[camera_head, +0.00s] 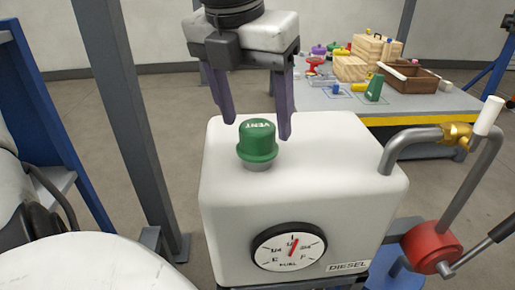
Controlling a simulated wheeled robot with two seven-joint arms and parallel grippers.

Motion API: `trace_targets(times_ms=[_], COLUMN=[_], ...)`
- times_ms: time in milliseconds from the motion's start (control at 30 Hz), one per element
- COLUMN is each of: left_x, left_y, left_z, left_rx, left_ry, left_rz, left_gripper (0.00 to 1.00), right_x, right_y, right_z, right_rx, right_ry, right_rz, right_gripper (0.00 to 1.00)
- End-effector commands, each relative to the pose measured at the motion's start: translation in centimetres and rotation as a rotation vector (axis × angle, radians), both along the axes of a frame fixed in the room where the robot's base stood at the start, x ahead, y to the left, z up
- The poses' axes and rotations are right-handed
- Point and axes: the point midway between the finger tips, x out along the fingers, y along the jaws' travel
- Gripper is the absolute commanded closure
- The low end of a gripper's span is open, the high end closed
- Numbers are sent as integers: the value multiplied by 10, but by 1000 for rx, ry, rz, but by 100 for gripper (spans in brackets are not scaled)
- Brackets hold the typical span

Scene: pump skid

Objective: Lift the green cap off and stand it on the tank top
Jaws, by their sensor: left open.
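The green cap (257,141), marked VENT, sits upright on a short grey neck on top of the white tank (345,150). The tank top around it is bare, with most free room to the right of the cap. My left gripper (256,128) is above and behind the cap, pointing down, with its purple fingers spread wide. One finger shows to the left of the cap and one to the right, with nothing held between them. I cannot tell how far behind the cap the fingers are. My right gripper does not show.
A fuel gauge (289,250) is on the tank's front. A grey pipe (408,140) with a brass fitting (456,135) leaves its right side, near a red round part (432,247). A grey post (125,110) stands left. A cluttered table (430,105) is behind.

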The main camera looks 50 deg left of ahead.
Motion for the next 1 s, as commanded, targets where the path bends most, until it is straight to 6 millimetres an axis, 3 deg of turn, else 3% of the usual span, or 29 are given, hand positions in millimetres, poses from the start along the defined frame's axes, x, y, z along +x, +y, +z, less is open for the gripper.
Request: trace_targets(times_ms=[167,433,467,733,1000], left_x=[6,7,7,7,8], left_y=[2,2,2,2,2], left_z=[-24,-27,-27,-27,-24], left_rx=[-1,-2,-2,-1,-1], left_ry=[1,-2,-2,-1,-3], left_rz=[1,1,1,2,3], left_gripper=[34,34,35,81,83], right_x=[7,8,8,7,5], right_y=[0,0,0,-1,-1], right_z=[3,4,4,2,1], right_rx=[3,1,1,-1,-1], right_ry=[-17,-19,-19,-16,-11], right_rz=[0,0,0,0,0], right_gripper=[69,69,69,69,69])
